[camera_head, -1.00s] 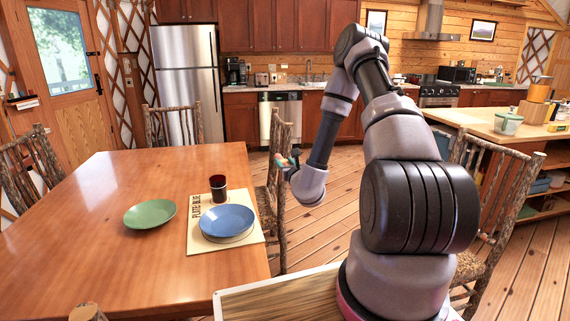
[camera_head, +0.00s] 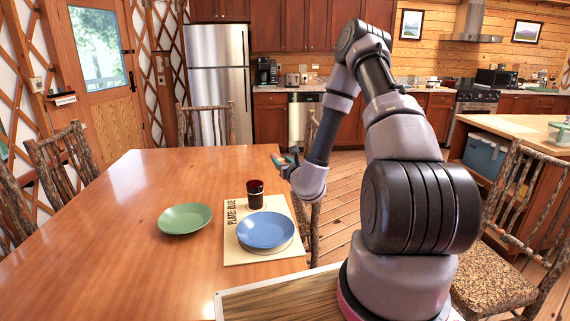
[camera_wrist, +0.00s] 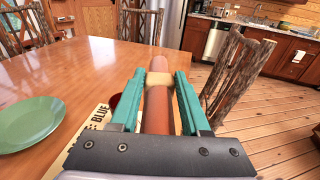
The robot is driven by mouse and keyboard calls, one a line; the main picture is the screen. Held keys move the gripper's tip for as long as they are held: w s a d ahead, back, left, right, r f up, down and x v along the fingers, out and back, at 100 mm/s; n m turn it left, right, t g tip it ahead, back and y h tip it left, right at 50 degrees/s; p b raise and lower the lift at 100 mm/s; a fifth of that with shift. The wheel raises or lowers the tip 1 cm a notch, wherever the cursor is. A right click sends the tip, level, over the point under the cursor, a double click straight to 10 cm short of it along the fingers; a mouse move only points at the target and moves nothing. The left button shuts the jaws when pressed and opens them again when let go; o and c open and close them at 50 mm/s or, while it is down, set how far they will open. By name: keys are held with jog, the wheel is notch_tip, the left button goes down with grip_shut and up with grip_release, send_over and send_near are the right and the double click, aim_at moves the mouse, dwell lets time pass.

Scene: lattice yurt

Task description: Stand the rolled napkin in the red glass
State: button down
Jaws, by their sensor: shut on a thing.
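My gripper (camera_wrist: 160,82) has teal fingers and is shut on the rolled napkin (camera_wrist: 157,112), an orange-brown roll with a tan band. In the head view my gripper (camera_head: 287,162) is small, above the table's right edge; the napkin is hard to make out there. The red glass (camera_head: 255,195) is dark red and stands upright on the tan placemat (camera_head: 237,245), behind the blue plate (camera_head: 265,230). My gripper is apart from it, to its right and farther back in the picture. In the wrist view the glass (camera_wrist: 114,101) shows only partly, behind the left finger.
A green plate (camera_head: 185,218) lies left of the placemat. The wooden table (camera_head: 130,225) is otherwise largely clear. Rustic chairs stand around it, one (camera_head: 310,150) at its right side close to my gripper. Another chair (camera_head: 500,280) is at the right, near a counter.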

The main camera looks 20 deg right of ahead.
jog(key=shift+w+a+r+n+y, duration=0.3)
jog(key=shift+w+a+n+y, duration=0.15)
jog(key=shift+a, duration=0.25)
jog(key=a+n+g+y, duration=0.7)
jog(key=a+n+g, duration=1)
jog(key=a, duration=0.2)
jog(key=d+f+n+g+h, duration=0.2)
jog(key=d+n+h, duration=0.4)
jog(key=n, duration=0.5)
jog(key=w+d+r+n+t+h, duration=0.2)
jog(key=w+d+r+n+h, duration=0.15)
jog(key=w+d+r, duration=0.4)
notch_tip(320, 180, down, 16)
jog(key=w+a+y, duration=0.1)
jog(key=shift+a+n, duration=0.4)
jog(key=shift+w+r, duration=0.1)
